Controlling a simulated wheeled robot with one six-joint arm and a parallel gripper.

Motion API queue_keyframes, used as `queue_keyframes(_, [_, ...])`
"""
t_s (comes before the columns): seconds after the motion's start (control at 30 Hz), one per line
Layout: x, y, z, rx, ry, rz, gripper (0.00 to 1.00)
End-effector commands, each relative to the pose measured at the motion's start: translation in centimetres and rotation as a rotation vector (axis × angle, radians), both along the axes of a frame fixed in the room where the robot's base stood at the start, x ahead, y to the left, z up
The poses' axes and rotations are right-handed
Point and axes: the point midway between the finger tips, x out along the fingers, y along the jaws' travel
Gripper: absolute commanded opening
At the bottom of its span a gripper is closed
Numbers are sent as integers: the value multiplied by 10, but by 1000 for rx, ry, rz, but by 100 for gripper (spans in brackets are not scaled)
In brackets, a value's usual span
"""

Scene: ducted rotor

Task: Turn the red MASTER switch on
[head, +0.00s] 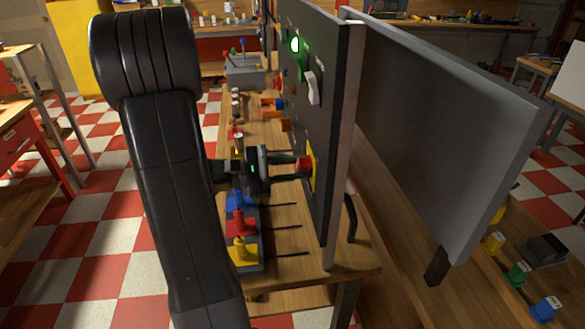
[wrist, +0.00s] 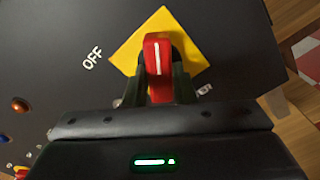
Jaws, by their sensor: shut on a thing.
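The red MASTER switch (wrist: 158,46) is a red handle with a white line, on a yellow diamond plate (wrist: 190,52) on the dark panel. In the wrist view its white line points up the picture, and a white OFF label (wrist: 92,60) lies to its left. Another label at the lower right is partly hidden. My gripper (wrist: 160,82) has one finger on each side of the red handle and is shut on it. In the head view my gripper (head: 290,166) reaches from the left to the red switch (head: 305,167), low on the panel (head: 325,130).
Blue, red and yellow handles (head: 241,250) stand on the bench below my gripper. A second grey panel (head: 430,130) stands to the right. The checkered floor at left is clear.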

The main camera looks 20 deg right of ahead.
Motion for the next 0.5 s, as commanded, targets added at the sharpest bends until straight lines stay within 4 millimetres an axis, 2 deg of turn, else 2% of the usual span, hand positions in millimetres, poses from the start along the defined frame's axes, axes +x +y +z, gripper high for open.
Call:
queue_keyframes(0.23, [0,0,-4,-20,-86,-1,1])
queue_keyframes(0.5, [0,0,0,-38,-161,-1,1])
